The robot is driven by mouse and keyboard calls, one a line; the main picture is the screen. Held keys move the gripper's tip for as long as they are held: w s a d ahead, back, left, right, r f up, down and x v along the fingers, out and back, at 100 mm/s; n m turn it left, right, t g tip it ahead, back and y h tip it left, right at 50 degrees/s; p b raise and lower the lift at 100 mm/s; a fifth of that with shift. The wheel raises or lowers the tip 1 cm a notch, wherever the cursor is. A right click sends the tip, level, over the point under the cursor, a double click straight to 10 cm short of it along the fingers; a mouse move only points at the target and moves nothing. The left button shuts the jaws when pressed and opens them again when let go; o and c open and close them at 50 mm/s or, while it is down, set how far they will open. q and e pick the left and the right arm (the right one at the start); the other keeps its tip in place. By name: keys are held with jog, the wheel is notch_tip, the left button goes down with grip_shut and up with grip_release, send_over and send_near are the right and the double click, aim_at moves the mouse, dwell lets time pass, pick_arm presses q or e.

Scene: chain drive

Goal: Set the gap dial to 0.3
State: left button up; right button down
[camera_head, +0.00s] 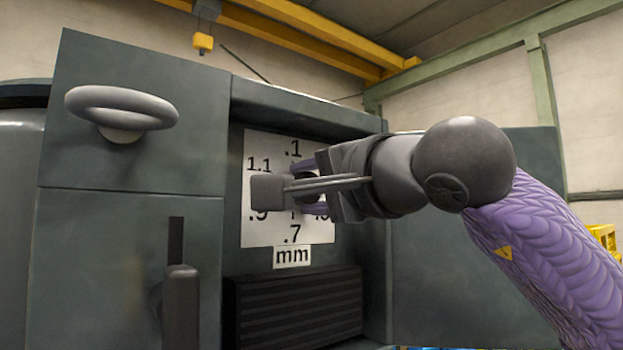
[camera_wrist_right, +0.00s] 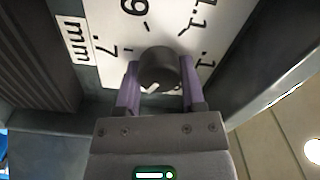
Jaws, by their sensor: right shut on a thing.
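The gap dial is a dark round knob (camera_wrist_right: 158,68) on a white scale plate (camera_head: 262,233), set in a recess of the grey machine. In the right wrist view, the plate (camera_wrist_right: 112,28) shows .7, .9, 1.1 and .1 around the knob. The knob's white mark is on its side towards my gripper, lower left of centre. The .3 and .5 figures are hidden in that view, so I cannot read the exact setting. My right gripper (camera_wrist_right: 157,90) has its purple fingers on both sides of the knob, shut on it. My left gripper is not in view.
The recess walls enclose the dial, with a protruding wall (camera_wrist_right: 253,55) near my right gripper. A black ribbed vent (camera_head: 293,308) is below the "mm" label (camera_head: 292,256). To the left are a grey ring handle (camera_head: 122,106) and a lever (camera_head: 181,305).

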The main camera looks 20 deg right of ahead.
jog(key=n+p, duration=0.1)
jog(key=n, duration=0.4)
jog(key=shift+a+n+p, duration=0.1)
jog(key=shift+n+p, duration=0.2)
jog(key=shift+p, duration=0.05)
jog(key=n+p, duration=0.1)
jog(key=n, duration=0.4)
jog(key=shift+a+n, duration=0.1)
jog(key=shift+n, duration=0.2)
jog(key=shift+c, duration=1)
grip_release()
jog(key=shift+s, duration=0.1)
jog(key=shift+s, duration=0.1)
jog(key=b+v, duration=0.3)
jog(key=v, duration=0.6)
jog(key=shift+s+d, duration=0.2)
jog(key=shift+s, duration=0.1)
